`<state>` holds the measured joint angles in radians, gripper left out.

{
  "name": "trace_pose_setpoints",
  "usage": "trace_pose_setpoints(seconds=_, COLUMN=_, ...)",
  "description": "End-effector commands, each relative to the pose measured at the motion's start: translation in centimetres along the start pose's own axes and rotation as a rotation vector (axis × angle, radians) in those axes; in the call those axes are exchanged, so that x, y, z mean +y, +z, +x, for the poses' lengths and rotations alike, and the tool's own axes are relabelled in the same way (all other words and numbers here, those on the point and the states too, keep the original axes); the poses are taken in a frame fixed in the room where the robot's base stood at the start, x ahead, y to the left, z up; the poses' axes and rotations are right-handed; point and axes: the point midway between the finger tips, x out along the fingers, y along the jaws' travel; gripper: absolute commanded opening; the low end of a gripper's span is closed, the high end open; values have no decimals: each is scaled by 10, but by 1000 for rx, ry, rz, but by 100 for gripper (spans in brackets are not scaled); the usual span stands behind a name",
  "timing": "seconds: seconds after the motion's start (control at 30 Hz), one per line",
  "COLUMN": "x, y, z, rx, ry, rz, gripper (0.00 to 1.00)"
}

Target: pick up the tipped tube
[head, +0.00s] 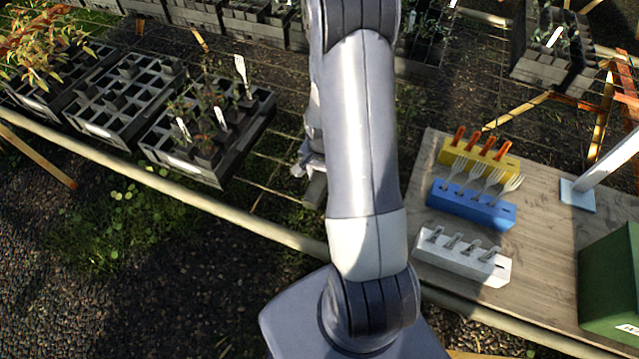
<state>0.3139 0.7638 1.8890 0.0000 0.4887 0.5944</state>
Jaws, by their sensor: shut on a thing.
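My gripper (310,172) is mostly hidden behind my own arm, left of the arm's middle. It is over the bench slats, right of the nearest tray of seedlings. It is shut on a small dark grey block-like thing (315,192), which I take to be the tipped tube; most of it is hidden. Its tilt and its distance from the slats cannot be told. The nearest tray (178,163) holds several dark tubes, some with seedlings and white labels. No other tube is seen lying loose.
Two more trays stand at left, one (95,130) with empty-looking cells. More trays line the back. A wooden board (545,270) at right bears a yellow rack (505,163), a blue rack (500,213) with forks, a white rack (490,266) and a green box (610,280).

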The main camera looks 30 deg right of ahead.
Motion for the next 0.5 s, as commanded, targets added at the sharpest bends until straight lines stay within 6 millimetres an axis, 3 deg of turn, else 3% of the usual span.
trace_pose_setpoints(seconds=0.13, x=0, y=0, z=0, rx=0, ry=0, rz=0, gripper=16)
trace_pose_setpoints(seconds=0.5, x=0, y=-1, z=-10, rx=2, ry=-2, rz=0, gripper=16)
